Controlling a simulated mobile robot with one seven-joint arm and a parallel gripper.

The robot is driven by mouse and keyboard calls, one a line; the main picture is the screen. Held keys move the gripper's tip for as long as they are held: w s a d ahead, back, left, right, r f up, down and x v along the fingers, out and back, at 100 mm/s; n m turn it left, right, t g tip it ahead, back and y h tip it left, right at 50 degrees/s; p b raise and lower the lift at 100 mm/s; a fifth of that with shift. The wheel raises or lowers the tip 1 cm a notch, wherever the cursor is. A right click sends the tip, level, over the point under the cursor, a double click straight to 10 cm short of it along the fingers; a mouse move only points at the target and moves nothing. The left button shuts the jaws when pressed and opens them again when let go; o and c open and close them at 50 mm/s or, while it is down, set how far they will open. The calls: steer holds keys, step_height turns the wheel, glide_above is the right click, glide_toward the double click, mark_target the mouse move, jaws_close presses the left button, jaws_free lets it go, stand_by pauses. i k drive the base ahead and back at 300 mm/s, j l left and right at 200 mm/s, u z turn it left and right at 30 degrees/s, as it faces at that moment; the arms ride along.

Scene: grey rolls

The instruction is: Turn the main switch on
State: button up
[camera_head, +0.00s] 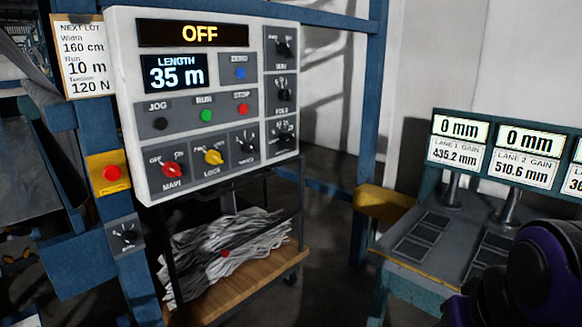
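The main switch (172,169) is a red rotary knob at the lower left of the white control panel (128,60). The label below it reads MAIN, and small position marks sit above it. Its exact pointing direction is too small to tell. The display (200,33) at the panel's top reads OFF. A purple and black part of my arm shows at the lower right, well apart from the panel. My gripper's fingers are not in view.
A yellow knob (213,157) and a black knob sit right of the main switch. A red button (112,173) on a yellow plate is on the blue post at left. A cart of grey strips (225,250) stands below. A gauge bench (420,240) is at right.

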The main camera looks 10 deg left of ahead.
mark_target(171, 169)
steer(key=u, duration=1.25)
